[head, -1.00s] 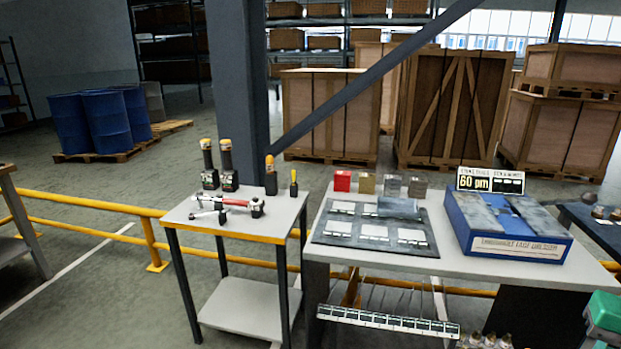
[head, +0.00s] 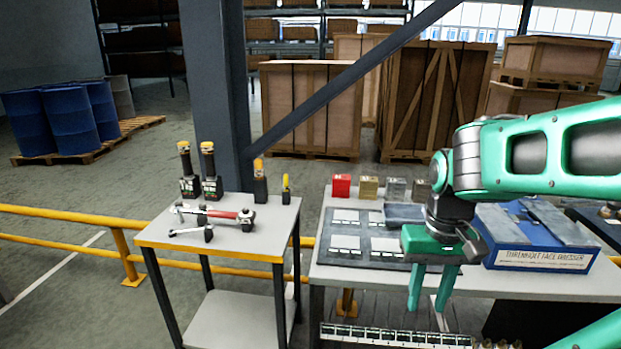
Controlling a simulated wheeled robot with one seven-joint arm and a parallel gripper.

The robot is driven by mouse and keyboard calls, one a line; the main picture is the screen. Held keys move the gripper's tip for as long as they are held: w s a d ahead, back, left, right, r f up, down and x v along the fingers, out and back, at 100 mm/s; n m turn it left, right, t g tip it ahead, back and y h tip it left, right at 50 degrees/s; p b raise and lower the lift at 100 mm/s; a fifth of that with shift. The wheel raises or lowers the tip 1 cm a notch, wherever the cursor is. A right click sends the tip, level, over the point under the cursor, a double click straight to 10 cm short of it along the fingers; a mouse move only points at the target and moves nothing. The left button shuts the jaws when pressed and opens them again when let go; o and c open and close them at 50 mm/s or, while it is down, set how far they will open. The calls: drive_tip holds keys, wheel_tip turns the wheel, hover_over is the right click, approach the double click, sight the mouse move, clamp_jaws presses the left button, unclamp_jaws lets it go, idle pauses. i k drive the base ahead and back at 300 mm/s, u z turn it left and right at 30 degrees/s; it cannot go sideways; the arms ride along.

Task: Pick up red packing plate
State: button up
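A small red block (head: 341,186), the only red plate-like piece I see, stands at the back left of the right-hand workbench (head: 560,287). Beside it in a row stand a brass-coloured block (head: 368,187), a grey block (head: 395,189) and another block (head: 421,190), partly hidden by my arm. My gripper (head: 431,300) points down over the bench's front edge, to the right of and nearer than the red block. Its two green fingers are apart with nothing between them.
A dark mat with white label areas (head: 343,232) lies on the bench. The left table (head: 165,235) holds a red-handled tool (head: 222,214) and upright power tools (head: 208,170). A yellow rail (head: 70,213) runs behind.

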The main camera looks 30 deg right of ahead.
sight(340, 180)
drive_tip(key=z, duration=0.25)
drive_tip(key=i, duration=0.9)
drive_tip(key=z, duration=0.5)
